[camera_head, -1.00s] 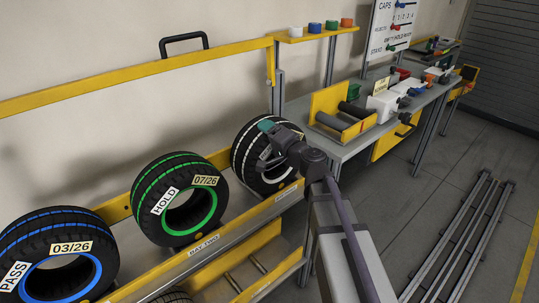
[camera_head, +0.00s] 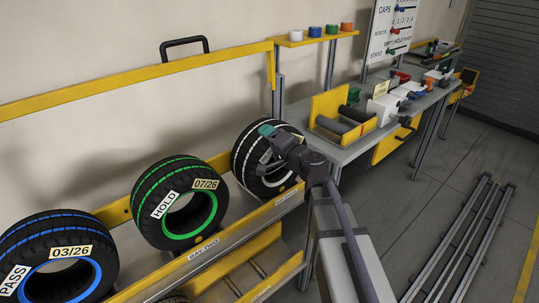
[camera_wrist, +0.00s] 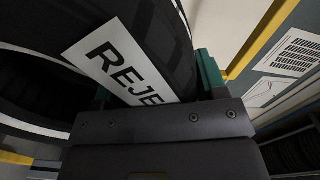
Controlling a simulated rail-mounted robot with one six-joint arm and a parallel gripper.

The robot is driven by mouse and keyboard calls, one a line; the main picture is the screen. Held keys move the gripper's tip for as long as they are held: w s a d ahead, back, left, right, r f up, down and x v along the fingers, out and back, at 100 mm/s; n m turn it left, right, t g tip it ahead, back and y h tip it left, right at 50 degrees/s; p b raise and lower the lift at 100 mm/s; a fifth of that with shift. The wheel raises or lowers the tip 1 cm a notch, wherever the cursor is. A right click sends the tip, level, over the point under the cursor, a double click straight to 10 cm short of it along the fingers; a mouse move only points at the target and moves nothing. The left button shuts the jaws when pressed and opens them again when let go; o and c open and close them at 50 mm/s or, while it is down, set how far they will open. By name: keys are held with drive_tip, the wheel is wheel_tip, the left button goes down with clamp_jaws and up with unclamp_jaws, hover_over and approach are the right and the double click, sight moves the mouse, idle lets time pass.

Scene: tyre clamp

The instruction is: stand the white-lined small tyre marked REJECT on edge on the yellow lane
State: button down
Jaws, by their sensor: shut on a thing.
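The white-lined tyre (camera_head: 243,157) stands on edge at the right end of the rack, in the head view. In the wrist view the black tyre (camera_wrist: 165,40) fills the upper left, with a white label (camera_wrist: 118,62) reading "REJE", its end hidden. My gripper (camera_head: 268,140) is shut on this tyre at its right side; its teal fingers (camera_wrist: 208,72) show at both sides of the label in the wrist view. A yellow stripe (camera_head: 525,265) runs along the floor at the far right; I cannot tell whether it is the yellow lane.
A green-lined HOLD tyre (camera_head: 150,205) and a blue-lined PASS tyre (camera_head: 40,235) stand left of it on the rack (camera_head: 215,250). A bench with a yellow roller cradle (camera_head: 328,105) is behind right. Metal rails (camera_head: 462,240) lie on the floor.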

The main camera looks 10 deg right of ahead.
drive_tip(key=shift+r, duration=0.15)
wheel_tip(320, 180, up, 18)
drive_tip(key=p, duration=1.8)
drive_tip(key=shift+v, duration=4.05)
wheel_tip(320, 180, up, 11)
drive_tip(key=p, duration=1.1)
drive_tip(key=shift+w, duration=0.1)
